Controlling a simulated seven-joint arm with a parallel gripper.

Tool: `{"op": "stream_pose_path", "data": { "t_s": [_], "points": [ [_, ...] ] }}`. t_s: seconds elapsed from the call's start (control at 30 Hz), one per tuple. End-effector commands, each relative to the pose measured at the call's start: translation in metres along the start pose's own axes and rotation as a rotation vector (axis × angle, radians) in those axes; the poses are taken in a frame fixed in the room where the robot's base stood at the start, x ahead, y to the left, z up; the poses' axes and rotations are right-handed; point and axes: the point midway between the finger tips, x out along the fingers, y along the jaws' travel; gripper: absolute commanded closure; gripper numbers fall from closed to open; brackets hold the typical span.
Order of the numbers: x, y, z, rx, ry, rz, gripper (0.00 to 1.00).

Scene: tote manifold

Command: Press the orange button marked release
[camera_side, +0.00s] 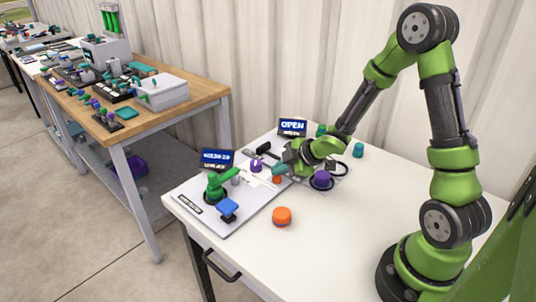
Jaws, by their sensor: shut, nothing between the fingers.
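A small orange piece (277,179), possibly the release button, shows at the right edge of the white panel (236,222). No release marking is readable from here. A larger orange round piece (282,216) lies on the white table, in front of the panel and well clear of my gripper.
A purple round piece (321,179) sits right of my gripper. Two small displays (293,126) stand behind. The table's right front (345,235) is clear.

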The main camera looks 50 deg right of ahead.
Motion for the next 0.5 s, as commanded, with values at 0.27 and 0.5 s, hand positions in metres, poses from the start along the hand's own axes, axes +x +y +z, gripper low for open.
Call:
{"op": "stream_pose_path", "data": {
  "t_s": [0.27,0.5],
  "points": [
    [0.0026,-0.0020,0.0017,-0.001,0.001,-0.001,1.00],
    [0.0046,-0.0032,0.0029,0.000,0.001,0.000,1.00]
  ]
}}
